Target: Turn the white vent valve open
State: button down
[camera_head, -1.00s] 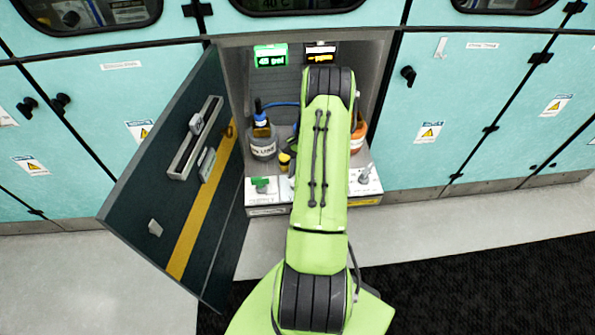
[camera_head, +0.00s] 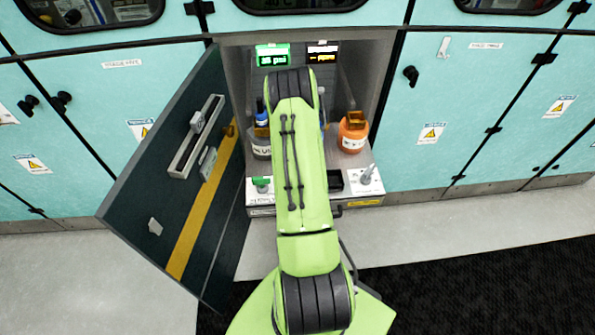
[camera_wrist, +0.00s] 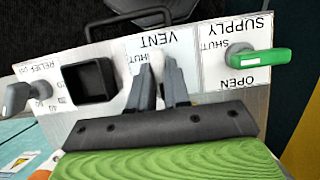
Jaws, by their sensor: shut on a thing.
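My gripper (camera_wrist: 161,72) is over the VENT section of the white valve panel (camera_wrist: 120,65) in the wrist view. Its two dark fingers are close together and shut on the vent valve's handle. The white vent valve is mostly hidden between and under the fingers, so its angle cannot be told. The upside-down VENT label sits just beyond the fingertips, with SHUT partly covered by the left finger. In the head view my green arm covers both the gripper and the vent valve.
A green SUPPLY handle (camera_wrist: 255,60) is right of the gripper; a grey RELIEF handle (camera_wrist: 16,97) and black recess (camera_wrist: 90,80) are left. The open cabinet door (camera_head: 170,180) stands left. An orange bottle (camera_head: 352,132) and a lit green display (camera_head: 272,54) are inside the cabinet.

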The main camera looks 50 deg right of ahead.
jog(key=shift+s+a+f, duration=0.1)
jog(key=shift+a+f, duration=0.05)
jog(key=shift+f, duration=0.05)
dwell(0.3)
jog(key=c, duration=1.1)
grip_release()
jog(key=p+v, duration=0.3)
jog(key=v, duration=1.3)
jog(key=shift+w, duration=0.25)
